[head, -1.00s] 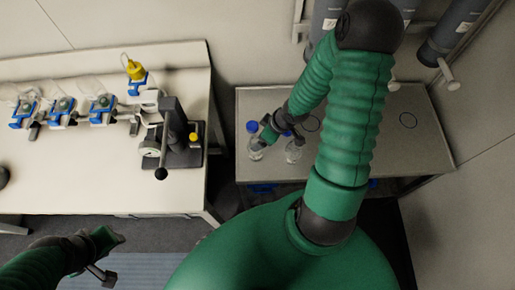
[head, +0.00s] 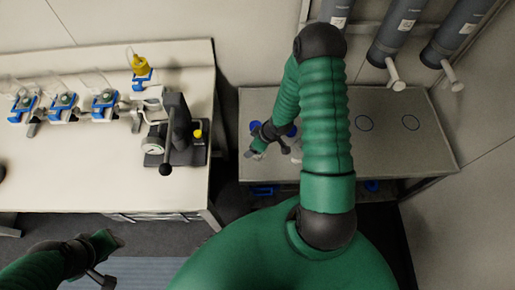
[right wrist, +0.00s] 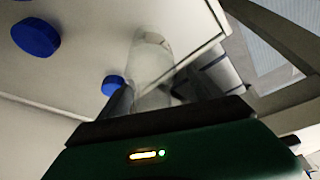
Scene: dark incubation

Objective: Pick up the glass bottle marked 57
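A clear glass bottle (right wrist: 152,62) stands between the fingers of my right gripper (right wrist: 152,98) in the right wrist view. Whether both fingers press on it I cannot tell. In the head view my right gripper (head: 257,145) is over the left part of the grey table and hides most of this bottle. Part of another clear bottle (head: 297,152) shows just right of it. No number is readable on either. My left gripper (head: 112,259) is at the lower left, fingers apart and empty.
Blue caps (head: 255,127) show by my right gripper, also in the right wrist view (right wrist: 36,37). The grey table (head: 435,150) is clear on its right, with dark cylinders (head: 398,35) above it. A white bench (head: 80,170) with a black-handled device (head: 175,130) stands left.

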